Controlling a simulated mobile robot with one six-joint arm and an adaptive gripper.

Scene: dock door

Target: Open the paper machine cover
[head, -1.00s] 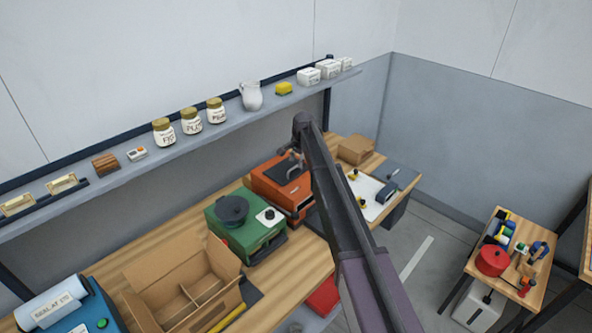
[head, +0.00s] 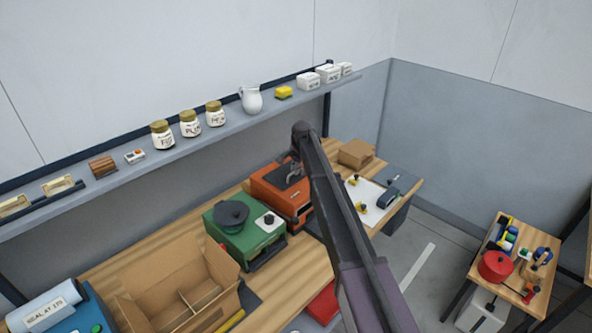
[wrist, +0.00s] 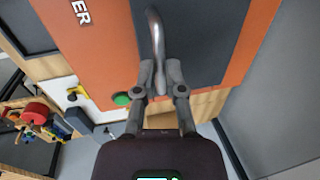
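The paper machine (head: 268,190) is an orange box with a dark top on the bench. In the wrist view its orange face (wrist: 105,45) shows lettering ending in "ER", a green button (wrist: 122,99) and a dark cover panel (wrist: 212,40). A curved grey metal handle (wrist: 155,35) stands out over the panel. My gripper (wrist: 160,72) has one finger on each side of the handle's lower end, close against it, and looks shut on it. The cover looks down. In the head view my arm hides part of the machine and most of my gripper (head: 291,170).
A green machine (head: 245,230) stands left of the orange one, with an open cardboard box (head: 150,275) beyond it. A small carton (head: 356,153) and a white board (head: 362,205) lie to the right. A shelf (head: 225,130) with jars runs above the bench.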

